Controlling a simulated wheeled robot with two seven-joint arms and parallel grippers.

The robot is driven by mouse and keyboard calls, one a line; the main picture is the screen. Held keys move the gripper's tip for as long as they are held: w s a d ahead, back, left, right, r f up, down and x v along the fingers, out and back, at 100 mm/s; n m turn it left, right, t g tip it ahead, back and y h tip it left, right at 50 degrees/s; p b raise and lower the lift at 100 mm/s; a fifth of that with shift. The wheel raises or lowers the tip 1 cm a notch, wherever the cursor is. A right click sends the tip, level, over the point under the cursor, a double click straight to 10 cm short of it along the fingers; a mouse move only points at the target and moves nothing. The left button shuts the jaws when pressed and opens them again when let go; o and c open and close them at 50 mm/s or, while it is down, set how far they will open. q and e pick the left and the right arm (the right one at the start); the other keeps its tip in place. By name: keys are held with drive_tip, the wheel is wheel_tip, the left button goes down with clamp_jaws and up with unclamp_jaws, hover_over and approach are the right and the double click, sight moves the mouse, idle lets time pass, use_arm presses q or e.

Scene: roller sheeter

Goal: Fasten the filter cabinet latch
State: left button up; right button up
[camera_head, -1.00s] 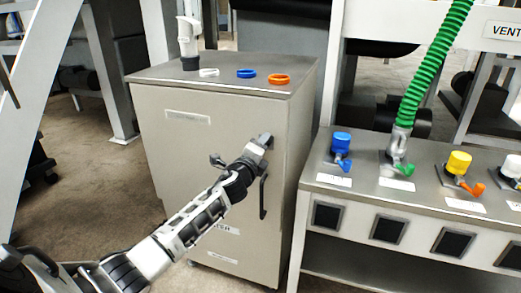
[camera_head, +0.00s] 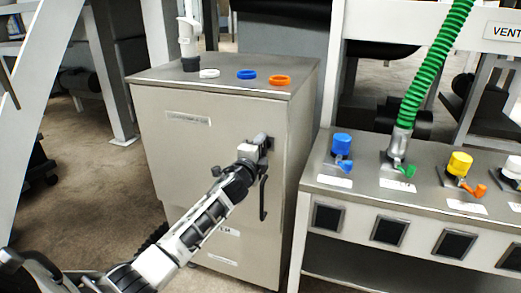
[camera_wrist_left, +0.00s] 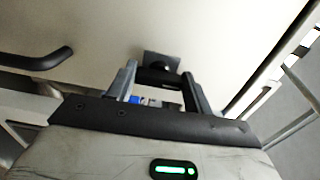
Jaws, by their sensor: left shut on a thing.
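The filter cabinet (camera_head: 190,160) is a beige box with a closed front door in the head view. Its latch (camera_head: 268,142) is a small dark part near the door's upper right edge, and its mount plate shows in the left wrist view (camera_wrist_left: 162,60). My left gripper (camera_head: 262,143) is at the latch and partly hides it. In the left wrist view my left gripper (camera_wrist_left: 162,80) has its two fingers around the dark latch piece, shut on it. A black door handle (camera_head: 263,198) hangs below the latch. My right gripper is out of view.
A bench (camera_head: 400,195) with coloured valves and a green hose (camera_head: 433,65) stands close on the right. Floor is open to the left.

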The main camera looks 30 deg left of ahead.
use_arm(q)
drive_tip(key=o, duration=1)
drive_tip(key=v, duration=1.6)
drive_tip(key=shift+a, duration=0.1)
